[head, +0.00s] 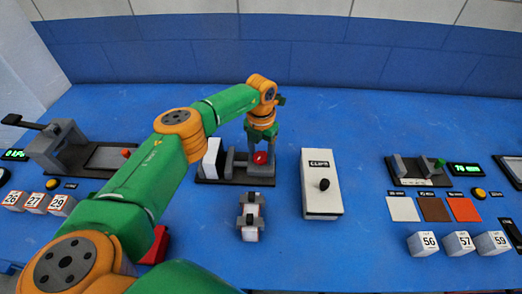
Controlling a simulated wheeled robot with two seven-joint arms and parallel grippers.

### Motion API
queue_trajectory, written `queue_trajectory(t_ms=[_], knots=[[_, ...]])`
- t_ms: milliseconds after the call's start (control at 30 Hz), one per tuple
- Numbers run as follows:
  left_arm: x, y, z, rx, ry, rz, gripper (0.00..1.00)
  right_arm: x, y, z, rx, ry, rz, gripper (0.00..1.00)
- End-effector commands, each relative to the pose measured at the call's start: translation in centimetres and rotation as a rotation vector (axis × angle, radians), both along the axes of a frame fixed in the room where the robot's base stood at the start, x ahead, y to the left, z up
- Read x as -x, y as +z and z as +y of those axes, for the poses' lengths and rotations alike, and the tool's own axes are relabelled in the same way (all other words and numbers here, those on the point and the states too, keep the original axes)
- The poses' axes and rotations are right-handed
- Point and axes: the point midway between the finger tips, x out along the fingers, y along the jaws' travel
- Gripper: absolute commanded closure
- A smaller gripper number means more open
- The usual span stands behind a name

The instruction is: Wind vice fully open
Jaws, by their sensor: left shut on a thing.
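The vice (228,180) stands at the middle of the blue bench, with a dark base, grey jaws and a white block (212,158) at its left end. A red part (261,158), which looks like its handle, shows at the right end. My left gripper (262,147) points down there from above, shut on what appears to be the red part. Its fingertips are small and partly hidden, so the exact contact is unclear. My right gripper is not in view.
A white box with a black knob (323,185) stands just right of the vice. A small clamp-like block (251,216) stands in front. A lever device (60,145) is at left. Numbered cubes (458,243), colour tiles (432,209) and a grey fixture (418,170) are at right.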

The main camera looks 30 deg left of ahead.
Motion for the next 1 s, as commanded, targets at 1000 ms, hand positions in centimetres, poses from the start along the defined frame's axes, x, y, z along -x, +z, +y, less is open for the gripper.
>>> queue_trajectory(t_ms=[1000], knots=[[-0.1, 0.1, 0.1, 0.0, 0.526, -0.005, 0.93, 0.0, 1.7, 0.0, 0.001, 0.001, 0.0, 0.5]])
